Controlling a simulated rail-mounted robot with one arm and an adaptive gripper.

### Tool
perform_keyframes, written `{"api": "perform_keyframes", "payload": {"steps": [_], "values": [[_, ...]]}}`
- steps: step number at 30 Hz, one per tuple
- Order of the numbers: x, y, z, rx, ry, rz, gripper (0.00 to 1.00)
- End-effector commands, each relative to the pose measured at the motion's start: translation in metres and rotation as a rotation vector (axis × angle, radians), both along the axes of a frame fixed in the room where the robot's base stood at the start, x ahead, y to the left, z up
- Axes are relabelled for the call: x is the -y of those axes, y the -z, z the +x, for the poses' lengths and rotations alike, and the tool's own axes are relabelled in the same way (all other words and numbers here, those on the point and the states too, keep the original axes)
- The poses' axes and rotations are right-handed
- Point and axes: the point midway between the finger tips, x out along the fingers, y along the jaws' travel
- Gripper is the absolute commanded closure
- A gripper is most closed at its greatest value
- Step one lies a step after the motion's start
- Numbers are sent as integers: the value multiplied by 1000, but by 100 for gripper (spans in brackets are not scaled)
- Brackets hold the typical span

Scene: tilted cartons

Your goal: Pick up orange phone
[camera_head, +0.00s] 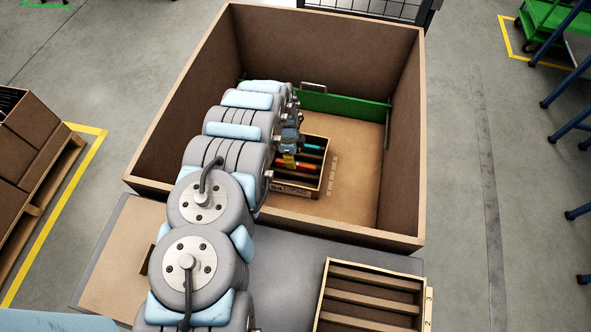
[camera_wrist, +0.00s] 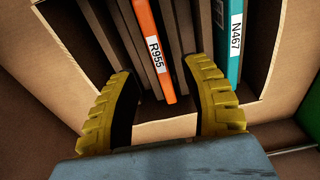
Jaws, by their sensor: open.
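An orange phone (camera_wrist: 156,55) with a white label reading R955 stands on edge in a slotted carton (camera_wrist: 270,20) in the wrist view. In the head view the orange phone (camera_head: 296,168) shows only as a small strip, partly covered by my arm. My gripper (camera_wrist: 163,95) is open, its two yellow fingers apart. In the wrist view the fingertips lie left and right of the lower end of the orange phone. I cannot tell how deep they reach. The gripper (camera_head: 289,160) is small in the head view.
A teal item (camera_wrist: 230,40) labelled N467 stands in the slot to the right. Brown dividers (camera_wrist: 180,45) flank the orange phone. A large brown box (camera_head: 420,130) with high walls surrounds the small carton. A second slotted carton (camera_head: 324,290) stands outside it in front.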

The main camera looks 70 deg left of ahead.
Motion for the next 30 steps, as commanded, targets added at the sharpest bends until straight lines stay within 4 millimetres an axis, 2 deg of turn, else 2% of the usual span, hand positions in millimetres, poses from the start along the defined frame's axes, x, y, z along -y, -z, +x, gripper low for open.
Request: {"api": "perform_keyframes", "payload": {"steps": [5, 15, 23, 28, 30], "values": [[1, 11, 1, 0, 0, 0, 53], [5, 49, 5, 1, 1, 2, 53], [5, 49, 6, 0, 1, 2, 53], [5, 50, 5, 1, 0, 1, 99], [5, 50, 5, 1, 0, 1, 100]]}}
